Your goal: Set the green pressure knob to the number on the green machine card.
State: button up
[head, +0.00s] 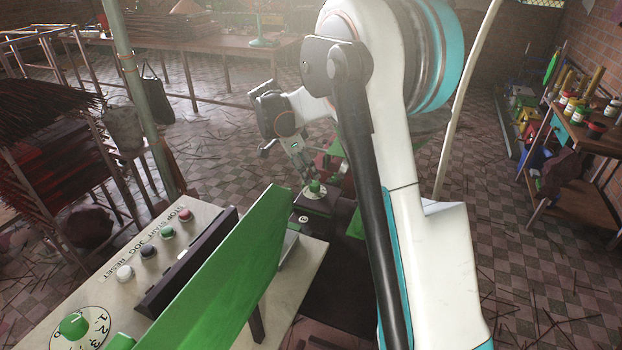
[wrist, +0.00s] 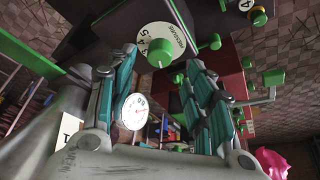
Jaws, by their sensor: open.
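A green knob (wrist: 160,53) on a white numbered dial (wrist: 170,38) shows in the wrist view, with small lettering beside it that I cannot read surely. In the head view a small green knob (head: 316,187), likely the same one, stands just below my gripper (head: 299,158). In the wrist view my gripper (wrist: 160,64) is open, with its teal fingers on either side of the knob. I cannot tell whether they touch it. I cannot make out the number the knob points to. No readable green machine card shows.
A control panel (head: 205,213) with several buttons and another green knob (head: 73,326) on a numbered dial lies at lower left. A slanted green board (head: 225,280) rises beside my arm. A round gauge (wrist: 133,112) shows between my fingers. A shelf with jars (head: 590,135) stands at right.

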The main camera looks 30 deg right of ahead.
jog(key=v, duration=0.6)
jog(key=shift+r, duration=0.1)
dwell(0.3)
